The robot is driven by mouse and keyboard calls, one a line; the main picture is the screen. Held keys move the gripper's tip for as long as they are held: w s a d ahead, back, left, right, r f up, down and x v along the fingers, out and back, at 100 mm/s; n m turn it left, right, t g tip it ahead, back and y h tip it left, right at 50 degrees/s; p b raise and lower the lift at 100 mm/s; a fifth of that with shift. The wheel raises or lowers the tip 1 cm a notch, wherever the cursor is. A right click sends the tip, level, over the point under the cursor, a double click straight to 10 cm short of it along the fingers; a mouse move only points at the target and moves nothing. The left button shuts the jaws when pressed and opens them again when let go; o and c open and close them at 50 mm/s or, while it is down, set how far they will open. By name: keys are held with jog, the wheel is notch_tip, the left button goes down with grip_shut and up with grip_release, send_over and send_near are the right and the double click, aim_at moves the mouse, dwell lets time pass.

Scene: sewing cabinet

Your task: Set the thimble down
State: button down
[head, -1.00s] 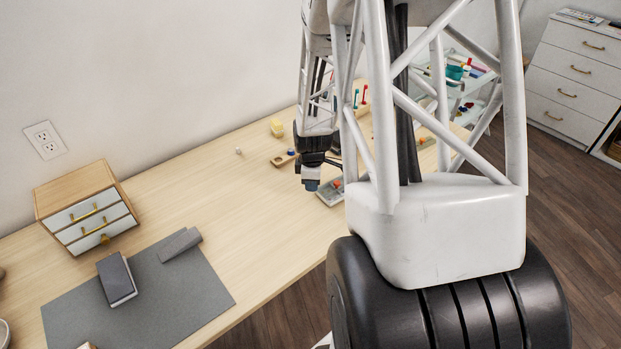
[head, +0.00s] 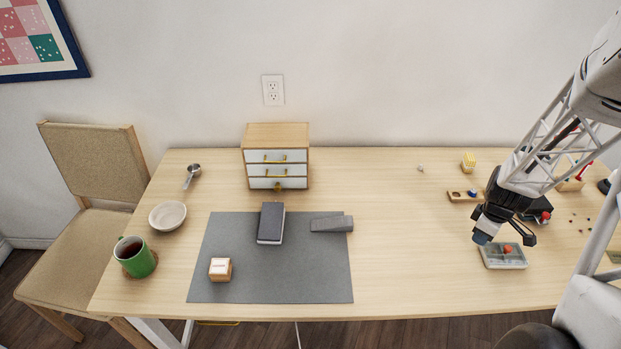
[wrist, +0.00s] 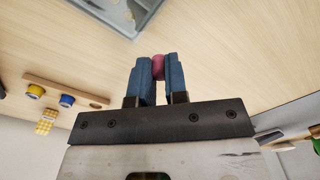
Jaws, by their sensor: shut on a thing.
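In the head view the thimble is hidden. The bare desk top (head: 420,260) lies beneath; I cannot tell the exact height.
A grey compartment tray (head: 503,263) with a red piece stands beside my gripper. A wooden spool holder (head: 462,197), a yellow block (head: 468,162) and a small silvery piece (head: 420,169) lie behind. A grey mat (head: 270,280) and small drawer cabinet (head: 277,140) are left; desk between is clear.

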jog(key=shift+r, duration=0.15)
notch_tip(320, 180, up, 11)
jog(key=w+a, duration=0.6)
jog(key=a, duration=0.4)
jog(key=w+a, duration=0.6)
jog(key=a, duration=0.4)
jog(key=w+a, duration=0.6)
jog(key=a, duration=0.4)
jog(key=s+a, duration=0.2)
jog(key=a, duration=3.5)
jog(key=f, duration=0.7)
jog(key=a+f, duration=0.1)
jog(key=f, duration=0.2)
jog(key=shift+f, duration=0.5)
